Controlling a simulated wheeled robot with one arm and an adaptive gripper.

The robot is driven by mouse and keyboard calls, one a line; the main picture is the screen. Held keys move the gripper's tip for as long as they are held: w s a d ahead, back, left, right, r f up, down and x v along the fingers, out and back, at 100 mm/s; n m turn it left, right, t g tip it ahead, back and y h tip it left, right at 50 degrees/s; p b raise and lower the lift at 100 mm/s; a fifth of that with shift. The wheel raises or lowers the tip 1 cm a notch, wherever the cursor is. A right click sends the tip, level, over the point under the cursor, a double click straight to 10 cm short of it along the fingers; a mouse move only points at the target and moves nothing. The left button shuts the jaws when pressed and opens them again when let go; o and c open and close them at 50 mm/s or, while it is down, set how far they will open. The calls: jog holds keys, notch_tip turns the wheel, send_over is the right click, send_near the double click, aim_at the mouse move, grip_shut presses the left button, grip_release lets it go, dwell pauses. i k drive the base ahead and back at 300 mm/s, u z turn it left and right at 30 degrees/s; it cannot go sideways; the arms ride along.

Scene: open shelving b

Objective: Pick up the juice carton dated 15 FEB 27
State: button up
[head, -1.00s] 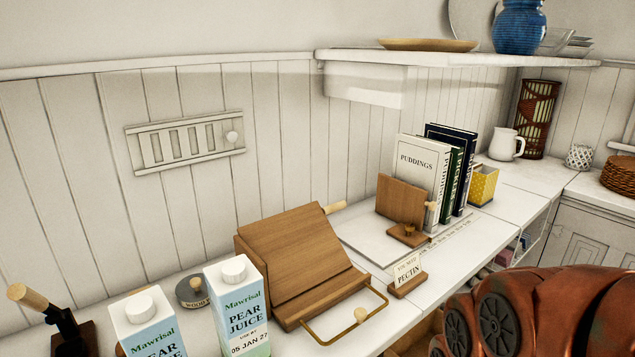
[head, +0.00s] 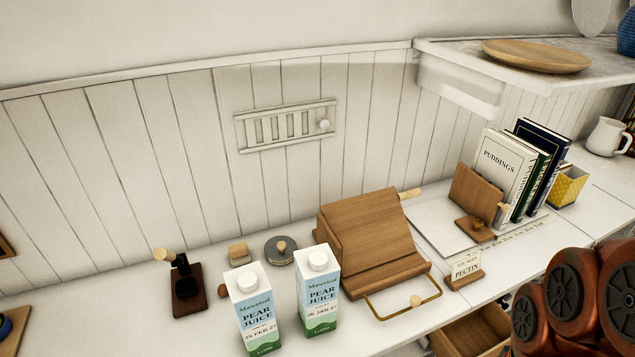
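Two white, blue and green pear juice cartons stand upright side by side on the white counter in the head view. The left carton (head: 256,309) has a date that reads 15 FEB 27. The right carton (head: 318,290) has a date that appears to read 15 JAN 27 or 05 JAN 27; the small print is hard to tell. Both have white caps. My orange-brown arm fills the lower right corner, and my gripper's fingers are not in view.
A wooden stand (head: 370,245) with a brass rail is right of the cartons. A black stamp-like tool (head: 187,285), a small wooden block (head: 238,252) and a round grey tin (head: 281,249) stand left and behind. An open drawer (head: 478,333) juts out below. A pectin sign (head: 465,270) stands at right.

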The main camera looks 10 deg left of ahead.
aim_at(249, 288)
jog(key=u, duration=0.95)
jog(key=k, duration=1.15)
jog(key=u, duration=1.45)
jog(key=i, duration=0.5)
